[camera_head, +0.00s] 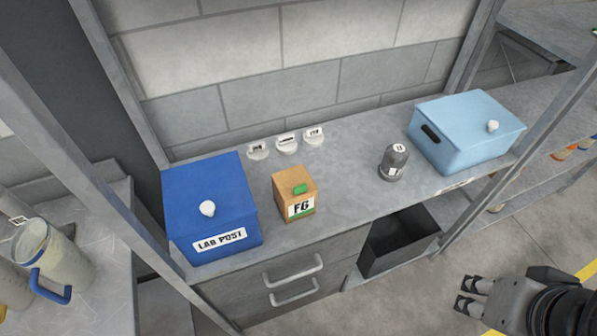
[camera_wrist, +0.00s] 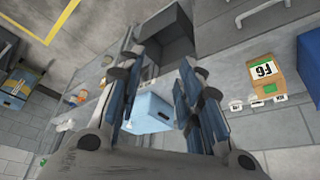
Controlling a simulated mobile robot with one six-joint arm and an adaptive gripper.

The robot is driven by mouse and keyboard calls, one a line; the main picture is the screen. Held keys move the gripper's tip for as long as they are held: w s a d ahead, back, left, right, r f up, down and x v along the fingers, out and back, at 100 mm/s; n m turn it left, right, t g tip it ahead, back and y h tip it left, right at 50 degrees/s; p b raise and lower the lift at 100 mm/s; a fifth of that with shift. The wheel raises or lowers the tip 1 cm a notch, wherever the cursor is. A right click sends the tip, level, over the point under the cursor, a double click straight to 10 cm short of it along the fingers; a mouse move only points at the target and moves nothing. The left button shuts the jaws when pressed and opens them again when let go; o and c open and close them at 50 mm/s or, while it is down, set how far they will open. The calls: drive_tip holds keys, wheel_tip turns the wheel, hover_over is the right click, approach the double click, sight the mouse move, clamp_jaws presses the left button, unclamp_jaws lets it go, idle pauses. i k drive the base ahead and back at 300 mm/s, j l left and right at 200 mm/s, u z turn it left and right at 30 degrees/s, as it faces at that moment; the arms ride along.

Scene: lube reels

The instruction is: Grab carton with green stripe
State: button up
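The carton (camera_head: 294,194) is a small tan box with a green tab on top, a white label reading "FG" and a green stripe low on its front. It stands on the grey shelf top, just right of the blue box. It also shows in the wrist view (camera_wrist: 264,77), at the right. My gripper (camera_head: 467,293) is at the lower right of the head view, in front of the shelf and well apart from the carton. Its fingers are spread with nothing between them; the wrist view shows them too (camera_wrist: 158,68).
A blue "LAB POST" box (camera_head: 210,210) stands left of the carton. A grey bottle (camera_head: 394,161) and a light blue box (camera_head: 465,130) stand to its right. Small white tags (camera_head: 287,144) line the back. Two drawer handles and an open dark bin (camera_head: 398,240) are below.

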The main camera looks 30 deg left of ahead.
sight(295, 210)
drive_tip(key=k+j+u, duration=0.1)
drive_tip(key=k+j, duration=1.1)
drive_tip(key=j, duration=0.3)
drive_tip(key=k+l+u, duration=0.05)
